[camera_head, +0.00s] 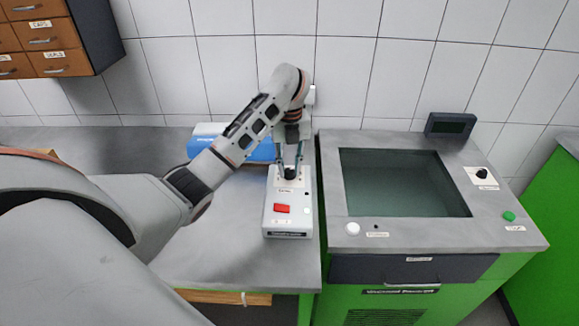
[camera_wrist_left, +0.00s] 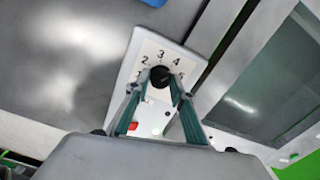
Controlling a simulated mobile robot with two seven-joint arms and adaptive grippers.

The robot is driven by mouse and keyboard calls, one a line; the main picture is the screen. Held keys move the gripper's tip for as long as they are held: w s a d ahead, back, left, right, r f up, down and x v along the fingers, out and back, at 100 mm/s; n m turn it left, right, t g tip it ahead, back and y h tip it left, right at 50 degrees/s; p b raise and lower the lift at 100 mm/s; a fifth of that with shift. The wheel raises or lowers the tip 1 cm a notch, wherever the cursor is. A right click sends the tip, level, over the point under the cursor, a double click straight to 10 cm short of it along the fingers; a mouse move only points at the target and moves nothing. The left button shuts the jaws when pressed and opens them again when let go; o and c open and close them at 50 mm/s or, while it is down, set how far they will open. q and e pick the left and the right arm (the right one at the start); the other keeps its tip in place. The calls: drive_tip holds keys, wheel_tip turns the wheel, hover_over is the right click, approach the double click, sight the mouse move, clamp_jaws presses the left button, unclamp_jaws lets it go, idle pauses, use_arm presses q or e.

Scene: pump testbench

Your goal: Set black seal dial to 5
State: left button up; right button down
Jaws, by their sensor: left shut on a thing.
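The black dial (camera_head: 290,175) sits on top of a white box (camera_head: 281,222) near the right end of the grey bench. My left gripper (camera_head: 291,163) reaches down over it and is shut on it. In the left wrist view the dial (camera_wrist_left: 160,76) lies between the two fingertips of the gripper (camera_wrist_left: 158,88). A printed scale (camera_wrist_left: 158,58) runs around the dial, with 1, 2, 3 and 4 readable and 5 close to the right finger. I cannot tell which number the dial points to. My right gripper is not in view.
The box also has a red switch (camera_head: 282,209). A blue and white object (camera_head: 262,150) lies behind it. To the right stands a green machine with a dark glass lid (camera_head: 405,183), another black knob (camera_head: 482,173) and a green button (camera_head: 509,216). Drawers (camera_head: 40,40) hang at the upper left.

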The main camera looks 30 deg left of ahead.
sight(289, 171)
use_arm(q)
drive_tip(key=m, duration=0.6)
drive_tip(key=shift+m, duration=0.3)
idle(0.5)
drive_tip(key=o, duration=1.1)
drive_tip(key=shift+r, duration=3.7)
drive_tip(key=shift+s, duration=0.15)
